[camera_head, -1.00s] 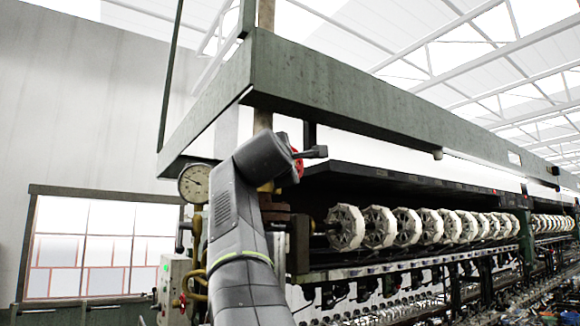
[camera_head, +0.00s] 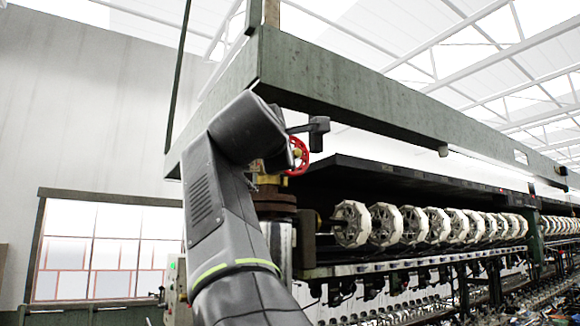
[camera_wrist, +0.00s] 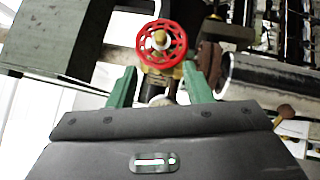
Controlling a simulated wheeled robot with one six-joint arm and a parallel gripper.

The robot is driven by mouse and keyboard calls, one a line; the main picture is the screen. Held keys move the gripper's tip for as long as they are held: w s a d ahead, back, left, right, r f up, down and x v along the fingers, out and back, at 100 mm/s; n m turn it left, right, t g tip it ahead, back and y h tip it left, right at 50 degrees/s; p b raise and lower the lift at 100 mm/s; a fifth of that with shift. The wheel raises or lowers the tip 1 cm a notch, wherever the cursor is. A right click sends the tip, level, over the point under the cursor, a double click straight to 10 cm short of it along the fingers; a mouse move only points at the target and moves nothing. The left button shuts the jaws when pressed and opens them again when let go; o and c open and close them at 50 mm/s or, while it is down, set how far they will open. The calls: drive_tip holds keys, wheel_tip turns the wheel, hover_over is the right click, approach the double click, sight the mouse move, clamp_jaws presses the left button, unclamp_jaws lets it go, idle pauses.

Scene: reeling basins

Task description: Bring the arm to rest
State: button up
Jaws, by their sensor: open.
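My gripper (camera_wrist: 160,84) shows in the wrist view as two green fingers spread wide apart, with nothing held between them. A red valve wheel (camera_wrist: 161,44) on a brass fitting stands beyond the fingertips, roughly between them in the picture; the exact gap cannot be told. In the head view my arm (camera_head: 215,200) rises from the bottom and bends at the top, in front of the machine's end. The red wheel (camera_head: 299,156) shows just right of that bend. The fingers cannot be made out in the head view.
A green machine frame (camera_head: 340,85) runs overhead to the right. A row of pale reels (camera_head: 383,225) sits under a dark shelf, with crowded machinery below. Dark pipework (camera_wrist: 208,62) lies right of the wheel in the wrist view. A window (camera_head: 100,250) is at left.

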sight(297, 153)
drive_tip(key=shift+w, duration=0.1)
drive_tip(key=p+x, duration=0.5)
drive_tip(key=x, duration=0.9)
drive_tip(key=shift+s+a, duration=0.1)
drive_tip(key=shift+s, duration=0.15)
